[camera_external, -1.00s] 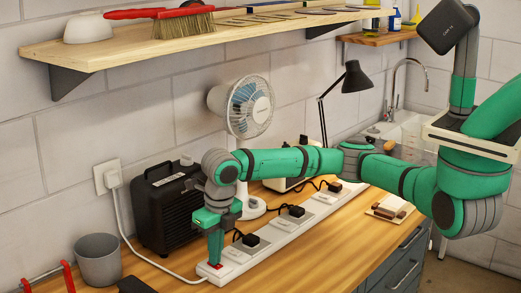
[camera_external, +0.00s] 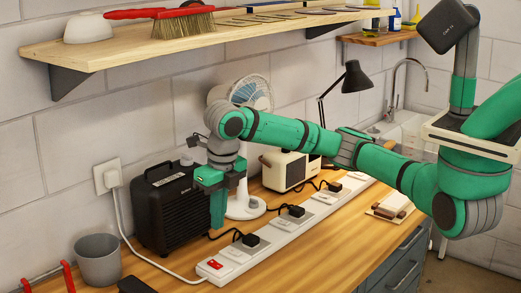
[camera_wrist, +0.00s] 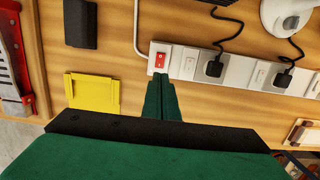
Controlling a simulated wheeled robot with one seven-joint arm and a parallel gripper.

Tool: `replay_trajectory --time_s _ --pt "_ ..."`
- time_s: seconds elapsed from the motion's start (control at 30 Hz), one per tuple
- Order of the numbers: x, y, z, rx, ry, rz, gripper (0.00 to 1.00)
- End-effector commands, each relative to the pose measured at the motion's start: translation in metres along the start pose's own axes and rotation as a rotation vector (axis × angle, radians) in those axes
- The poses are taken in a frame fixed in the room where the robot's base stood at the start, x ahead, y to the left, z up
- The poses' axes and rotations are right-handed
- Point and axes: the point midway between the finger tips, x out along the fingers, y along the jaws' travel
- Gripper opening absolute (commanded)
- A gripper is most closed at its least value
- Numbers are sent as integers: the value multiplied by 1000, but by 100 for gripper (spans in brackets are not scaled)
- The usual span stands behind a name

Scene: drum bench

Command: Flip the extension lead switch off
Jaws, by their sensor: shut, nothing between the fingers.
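The white extension lead (camera_external: 270,248) lies along the bench with several sockets. Its red switch (camera_external: 214,264) is at the near left end, beside the cable entry. It also shows in the wrist view (camera_wrist: 159,60), just beyond my fingertips. I cannot tell which way the rocker is tilted. My gripper (camera_external: 217,228) is shut and empty, pointing down above the lead's left end, clear of the switch. In the wrist view my gripper (camera_wrist: 162,80) has its fingers together and hides part of the lead's edge.
Black plugs (camera_external: 296,211) with cords stand in the lead. A black heater (camera_external: 168,208), a fan (camera_external: 245,205) and a cream appliance (camera_external: 288,170) stand behind. A grey cup (camera_external: 99,262) is at left. A yellow tray (camera_wrist: 92,93) lies nearby.

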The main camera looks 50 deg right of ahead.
Motion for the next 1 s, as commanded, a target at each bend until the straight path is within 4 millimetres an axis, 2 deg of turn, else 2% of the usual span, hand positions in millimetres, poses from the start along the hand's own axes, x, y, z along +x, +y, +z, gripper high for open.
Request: replay_trajectory --time_s 0.1,0.27,0.63,1.0 --pt "-14 0 1 1 -2 0 0" --pt "-23 0 0 0 0 0 0" --pt "-24 0 1 1 -1 -1 0" --pt "-26 -1 11 -3 6 -4 0"
